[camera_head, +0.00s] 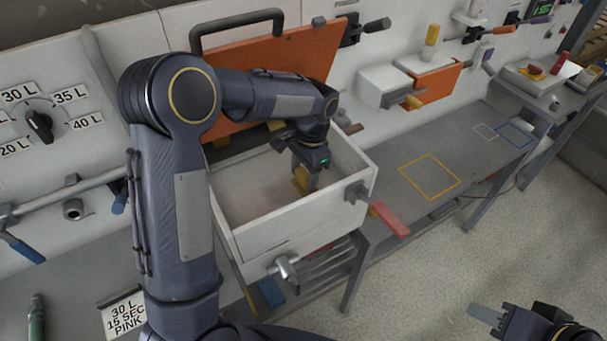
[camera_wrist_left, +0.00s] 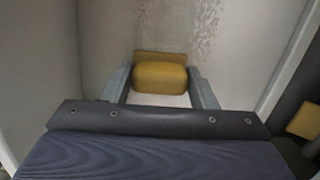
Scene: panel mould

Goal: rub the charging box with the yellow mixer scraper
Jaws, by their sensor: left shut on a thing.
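The charging box (camera_head: 300,226) is a white open-topped box in the middle of the head view, with its orange lid (camera_head: 285,65) raised at the back. My left gripper (camera_head: 308,182) reaches down inside the box, near its right side. It is shut on the yellow mixer scraper (camera_head: 299,177). In the left wrist view the scraper (camera_wrist_left: 160,76) sits between the two fingers, close to the box's pale, stained inner surface (camera_wrist_left: 165,25). I cannot tell whether it touches that surface. My right gripper (camera_head: 488,316) is at the bottom right, away from the box; its opening is unclear.
A red handle (camera_head: 390,219) sticks out at the box's right front corner, and a metal valve (camera_head: 286,267) is on its front. A grey table (camera_head: 390,150) with a yellow outlined square (camera_head: 429,176) stands to the right. A smaller white box with an orange flap (camera_head: 436,84) is behind.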

